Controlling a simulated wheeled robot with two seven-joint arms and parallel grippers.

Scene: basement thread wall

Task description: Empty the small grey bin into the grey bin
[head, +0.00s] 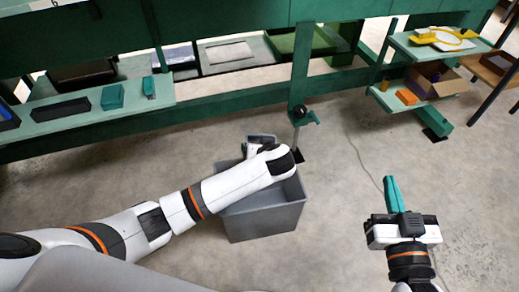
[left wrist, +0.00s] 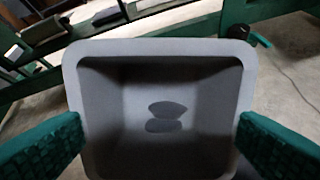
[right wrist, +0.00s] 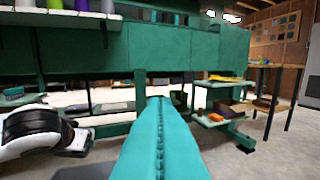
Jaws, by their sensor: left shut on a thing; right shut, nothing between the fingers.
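A green frame with a low shelf (head: 95,112) runs behind the bins, and a green post with a black knob (head: 303,115) stands close to them. At the right a shelf holds a cardboard box (head: 437,82) and an orange block (head: 406,97).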

